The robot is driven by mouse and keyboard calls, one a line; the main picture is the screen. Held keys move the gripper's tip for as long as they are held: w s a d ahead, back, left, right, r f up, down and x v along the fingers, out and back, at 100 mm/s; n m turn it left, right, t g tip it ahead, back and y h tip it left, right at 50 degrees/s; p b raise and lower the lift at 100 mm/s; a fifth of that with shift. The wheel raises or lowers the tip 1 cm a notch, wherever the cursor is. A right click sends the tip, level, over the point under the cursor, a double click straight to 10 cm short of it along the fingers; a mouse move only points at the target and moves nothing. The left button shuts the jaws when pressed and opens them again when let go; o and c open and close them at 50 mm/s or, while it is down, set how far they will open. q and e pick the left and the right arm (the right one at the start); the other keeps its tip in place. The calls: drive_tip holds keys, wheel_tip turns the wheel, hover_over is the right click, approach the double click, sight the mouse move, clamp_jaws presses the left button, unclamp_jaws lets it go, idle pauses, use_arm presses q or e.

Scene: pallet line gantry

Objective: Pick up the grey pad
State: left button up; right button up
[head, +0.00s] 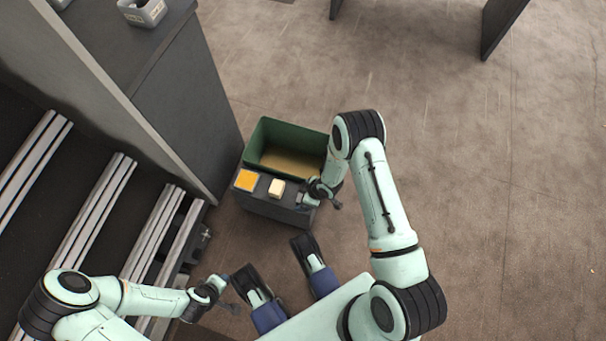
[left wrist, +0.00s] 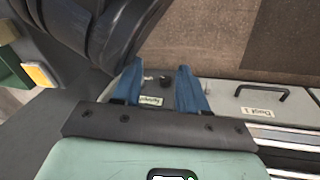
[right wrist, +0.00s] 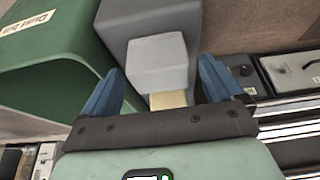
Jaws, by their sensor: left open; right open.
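The grey pad (right wrist: 158,62) is a light grey block on a darker grey stand, large in the right wrist view. It lies ahead of and between the spread fingers of my right gripper (head: 319,199), which is open and holds nothing. In the head view the pad is mostly hidden by my right gripper at the right end of the stand (head: 268,208). A cream block (head: 276,187) sits on the stand left of it; its edge shows below the pad in the right wrist view (right wrist: 168,100). My left gripper (head: 227,292) is open and empty, low at the left.
An orange-yellow pad (head: 246,180) lies at the stand's left end. A green bin (head: 262,140) stands right behind the stand. A tall grey cabinet (head: 185,100) and roller rails (head: 95,205) are on the left. The floor at right is clear.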

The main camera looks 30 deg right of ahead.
drive_tip(key=shift+w+a+f, duration=0.1)
drive_tip(key=shift+w+f, duration=0.05)
drive_tip(key=shift+f, duration=0.15)
use_arm(q)
drive_tip(key=shift+s+f, duration=0.15)
drive_tip(key=shift+s, duration=0.1)
use_arm(e)
drive_tip(key=c, duration=1.1)
drive_tip(key=shift+c, duration=0.2)
drive_tip(key=shift+r, duration=0.15)
drive_tip(key=shift+r, duration=0.55)
use_arm(q)
drive_tip(key=w+r+t+p, duration=0.1)
drive_tip(key=w+r+p, duration=0.1)
drive_tip(key=w+r, duration=0.2)
use_arm(e)
wheel_tip(320, 180, up, 5)
drive_tip(key=shift+r, duration=0.15)
use_arm(q)
drive_tip(key=s+d+r+g+h+p, duration=0.1)
drive_tip(key=s+d+r+p, duration=0.3)
drive_tip(key=s, duration=0.3)
drive_tip(key=shift+m+g, duration=0.4)
use_arm(e)
wheel_tip(320, 180, up, 13)
drive_tip(key=shift+r, duration=0.2)
